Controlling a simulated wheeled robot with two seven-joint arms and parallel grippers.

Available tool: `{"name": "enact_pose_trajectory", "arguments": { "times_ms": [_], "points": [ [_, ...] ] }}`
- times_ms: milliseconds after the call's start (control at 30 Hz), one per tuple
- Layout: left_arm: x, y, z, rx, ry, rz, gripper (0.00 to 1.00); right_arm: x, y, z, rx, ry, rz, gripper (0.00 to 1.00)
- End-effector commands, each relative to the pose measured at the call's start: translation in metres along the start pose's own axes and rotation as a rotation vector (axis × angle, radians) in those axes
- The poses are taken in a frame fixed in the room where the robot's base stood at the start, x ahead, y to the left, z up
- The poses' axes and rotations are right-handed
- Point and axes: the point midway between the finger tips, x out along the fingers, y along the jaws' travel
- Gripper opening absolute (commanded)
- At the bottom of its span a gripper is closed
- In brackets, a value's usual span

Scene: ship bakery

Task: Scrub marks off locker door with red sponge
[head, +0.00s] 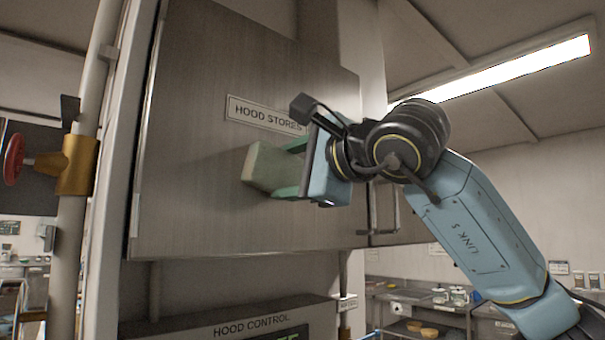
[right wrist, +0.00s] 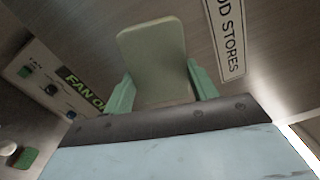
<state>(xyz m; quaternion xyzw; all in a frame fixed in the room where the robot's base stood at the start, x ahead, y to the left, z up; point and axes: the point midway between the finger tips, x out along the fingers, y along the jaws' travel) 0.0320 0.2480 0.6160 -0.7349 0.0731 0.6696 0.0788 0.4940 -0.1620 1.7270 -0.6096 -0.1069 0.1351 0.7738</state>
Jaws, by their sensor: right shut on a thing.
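The locker door (head: 205,75) is brushed grey metal with a "HOOD STORES" label (head: 265,114). It fills the middle of the head view and looks closed. My right gripper (head: 291,168) is in front of the door, just below the label. Its green fingers are shut on a pale green block-shaped sponge (head: 262,167); it is not red. The sponge (right wrist: 153,60) also shows between the fingers in the right wrist view. Its far face is toward the door; I cannot tell whether it touches. No marks stand out on the visible door. My left gripper is not in view.
A "HOOD CONTROL" panel (head: 250,325) is below the cabinet. A vertical pipe (head: 91,130) with a brass valve (head: 78,165) and red handwheel (head: 14,159) stands at the left. A counter (head: 425,298) with small items is far off at the right.

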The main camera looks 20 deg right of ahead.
Motion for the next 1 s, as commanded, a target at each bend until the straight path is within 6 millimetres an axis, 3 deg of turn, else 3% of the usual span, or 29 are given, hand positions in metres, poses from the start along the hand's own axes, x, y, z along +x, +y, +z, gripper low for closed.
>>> {"name": "enact_pose_trajectory", "arguments": {
  "times_ms": [233,467,1000],
  "points": [
    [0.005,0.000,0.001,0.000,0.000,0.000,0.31,-0.001,0.007,0.024,-0.003,-0.006,0.002,0.39],
    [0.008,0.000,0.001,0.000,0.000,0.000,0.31,-0.002,0.006,0.025,0.000,-0.003,0.002,0.39],
    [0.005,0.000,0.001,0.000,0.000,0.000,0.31,0.001,-0.004,-0.014,0.002,0.001,0.001,0.39]
  ]
}}
